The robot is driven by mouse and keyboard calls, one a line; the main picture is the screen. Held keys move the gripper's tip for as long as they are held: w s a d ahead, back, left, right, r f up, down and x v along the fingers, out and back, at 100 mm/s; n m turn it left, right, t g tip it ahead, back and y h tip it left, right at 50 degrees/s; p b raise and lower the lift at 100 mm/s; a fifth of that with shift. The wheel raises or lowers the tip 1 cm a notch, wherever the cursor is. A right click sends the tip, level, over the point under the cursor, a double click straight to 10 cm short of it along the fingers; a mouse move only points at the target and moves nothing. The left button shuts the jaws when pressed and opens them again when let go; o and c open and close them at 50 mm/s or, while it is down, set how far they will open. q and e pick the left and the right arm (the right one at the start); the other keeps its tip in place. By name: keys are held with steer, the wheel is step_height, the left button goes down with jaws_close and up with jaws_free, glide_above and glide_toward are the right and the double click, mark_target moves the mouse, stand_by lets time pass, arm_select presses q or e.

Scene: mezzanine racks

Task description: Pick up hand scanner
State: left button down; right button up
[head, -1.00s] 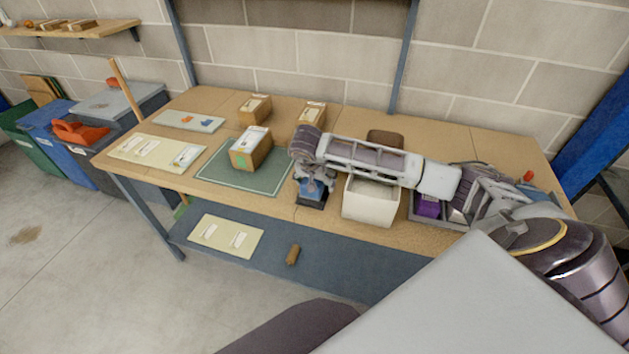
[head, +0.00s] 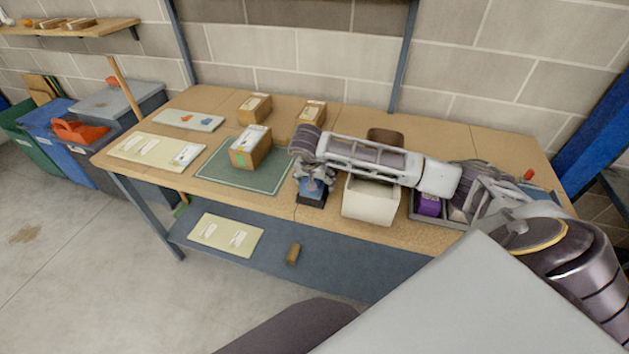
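A small blue device on a black base (head: 312,193), which looks like the hand scanner, stands near the front edge of the workbench, just right of the green mat. My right arm reaches in from the right across the bench. Its gripper (head: 312,177) points down at the top of the blue device, with the fingers around or just over it. The fingers hide the device's upper part, and whether they touch or grip it is too small to tell. My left gripper is not in view.
A white bin (head: 370,203) stands right beside the device, under my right forearm. A grey tray (head: 455,222) with a purple item (head: 429,204) lies farther right. A box (head: 250,148) sits on the green mat (head: 272,180). The lower shelf (head: 330,262) is mostly clear.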

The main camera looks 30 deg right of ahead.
steer(key=shift+f, duration=0.15)
stand_by(0.3)
steer(key=c, duration=1.1)
